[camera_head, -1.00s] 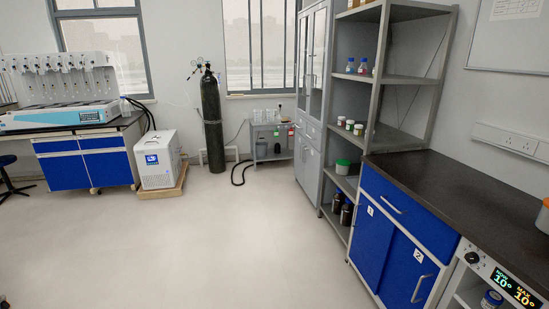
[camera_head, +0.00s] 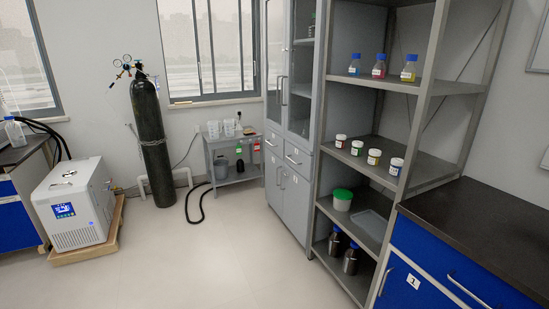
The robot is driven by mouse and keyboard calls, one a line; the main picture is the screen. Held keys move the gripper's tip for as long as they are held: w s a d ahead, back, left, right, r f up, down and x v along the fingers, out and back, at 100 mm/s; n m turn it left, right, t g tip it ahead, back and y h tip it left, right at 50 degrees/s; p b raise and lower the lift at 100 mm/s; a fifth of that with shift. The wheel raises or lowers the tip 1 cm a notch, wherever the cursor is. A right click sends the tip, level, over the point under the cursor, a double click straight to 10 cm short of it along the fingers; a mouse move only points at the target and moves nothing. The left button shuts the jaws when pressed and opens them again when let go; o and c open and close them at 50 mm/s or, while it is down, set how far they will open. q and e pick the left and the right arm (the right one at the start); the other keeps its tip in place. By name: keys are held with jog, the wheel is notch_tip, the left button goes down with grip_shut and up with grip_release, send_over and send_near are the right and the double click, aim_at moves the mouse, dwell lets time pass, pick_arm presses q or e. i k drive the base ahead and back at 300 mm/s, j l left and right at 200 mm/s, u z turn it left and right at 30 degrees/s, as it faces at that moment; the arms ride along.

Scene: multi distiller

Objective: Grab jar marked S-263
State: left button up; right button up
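Several small lidded jars stand in a row on the middle shelf of the grey open rack. Neither of my grippers is in view.
The grey rack (camera_head: 415,125) also holds blue-capped bottles (camera_head: 408,68) above and a green-lidded tub (camera_head: 342,199) and dark bottles (camera_head: 351,258) below. A dark-topped blue counter (camera_head: 480,225) stands to its right. A gas cylinder (camera_head: 150,140) and white chiller (camera_head: 73,205) stand left. Floor ahead is clear.

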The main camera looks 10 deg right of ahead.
aim_at(341, 139)
jog(key=i+z, duration=0.35)
jog(key=i, duration=0.15)
jog(key=i+j+z, duration=0.2)
jog(key=i+z, duration=0.15)
jog(key=i+j+z, duration=0.3)
jog(key=i, duration=0.25)
